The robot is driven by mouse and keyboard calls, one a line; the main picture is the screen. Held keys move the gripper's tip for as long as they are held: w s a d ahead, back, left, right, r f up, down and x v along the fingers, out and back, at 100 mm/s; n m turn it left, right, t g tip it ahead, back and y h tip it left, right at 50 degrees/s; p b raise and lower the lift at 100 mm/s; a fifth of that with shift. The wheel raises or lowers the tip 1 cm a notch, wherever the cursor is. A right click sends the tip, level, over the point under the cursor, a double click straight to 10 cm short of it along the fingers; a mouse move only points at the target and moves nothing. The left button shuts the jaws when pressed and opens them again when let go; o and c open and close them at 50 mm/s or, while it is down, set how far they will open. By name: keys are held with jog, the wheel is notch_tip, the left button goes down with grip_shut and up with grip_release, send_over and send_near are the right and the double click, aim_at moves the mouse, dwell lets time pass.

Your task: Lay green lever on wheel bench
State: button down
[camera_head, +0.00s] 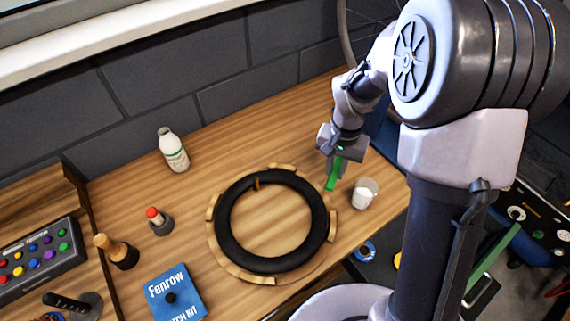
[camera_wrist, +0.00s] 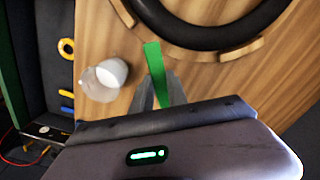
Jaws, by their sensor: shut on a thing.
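The green lever (camera_head: 332,180) is a flat bright green bar. My gripper (camera_head: 338,158) is shut on it and points down over the right part of the wheel bench (camera_head: 200,135), a wooden top. In the wrist view the lever (camera_wrist: 155,62) sticks out from between the fingers of my gripper (camera_wrist: 163,95). Its far end is over or near the wood, between the white cup and the tyre ring; I cannot tell whether it touches the wood. The part inside the fingers is hidden.
A black tyre (camera_head: 228,240) lies in a wooden ring holder on the bench. A white cup (camera_head: 364,193) stands right of the lever. A bottle (camera_head: 173,150), a red-capped container (camera_head: 158,221) and a blue patch kit box (camera_head: 176,294) stand further left. Bare wood lies behind the tyre.

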jog(key=w+r+m+p, duration=0.4)
jog(key=w+m, duration=0.9)
jog(key=m, duration=1.1)
notch_tip(320, 180, down, 10)
jog(key=b, duration=0.2)
jog(key=shift+r+b, duration=0.2)
jog(key=shift+b, duration=0.2)
jog(key=shift+f, duration=0.2)
jog(key=c, duration=1.3)
grip_release()
jog(key=shift+s+f, duration=0.1)
